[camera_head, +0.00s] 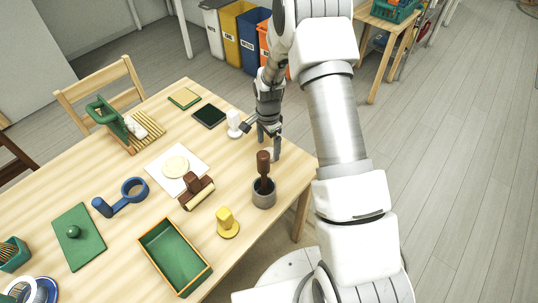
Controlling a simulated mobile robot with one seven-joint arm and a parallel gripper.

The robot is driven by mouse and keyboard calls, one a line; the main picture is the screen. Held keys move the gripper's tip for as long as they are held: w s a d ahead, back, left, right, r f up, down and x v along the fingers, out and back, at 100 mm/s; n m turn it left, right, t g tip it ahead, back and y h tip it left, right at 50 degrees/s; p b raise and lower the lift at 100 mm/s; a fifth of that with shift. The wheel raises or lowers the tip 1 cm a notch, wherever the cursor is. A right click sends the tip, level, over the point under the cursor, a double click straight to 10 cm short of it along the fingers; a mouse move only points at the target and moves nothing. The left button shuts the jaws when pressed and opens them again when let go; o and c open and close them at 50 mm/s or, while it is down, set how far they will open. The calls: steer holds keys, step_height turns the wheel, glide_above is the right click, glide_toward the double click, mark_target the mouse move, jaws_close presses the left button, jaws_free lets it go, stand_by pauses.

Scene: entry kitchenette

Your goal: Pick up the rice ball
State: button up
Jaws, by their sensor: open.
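I cannot pick out the rice ball with certainty. A small pale item (275,154) lies on the table just below my gripper's fingers, partly hidden by them, and may be it. My gripper (265,142) is open and points down over the table's far right edge. No held object shows between its fingers. A white upright piece (233,119) stands just left of my gripper, apart from it as far as I can tell.
On the wooden table (105,165), a grey mortar (264,198) with a brown pestle (263,165) stands nearer the front. A brown roller-like tool (196,190), yellow knobbed piece (227,223) and green tray (175,258) lie further left. A dark green pad (208,116) lies behind.

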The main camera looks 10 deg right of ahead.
step_height(320, 180, down, 3)
steer(key=shift+r, duration=0.15)
steer(key=shift+c, duration=0.3)
jaws_close()
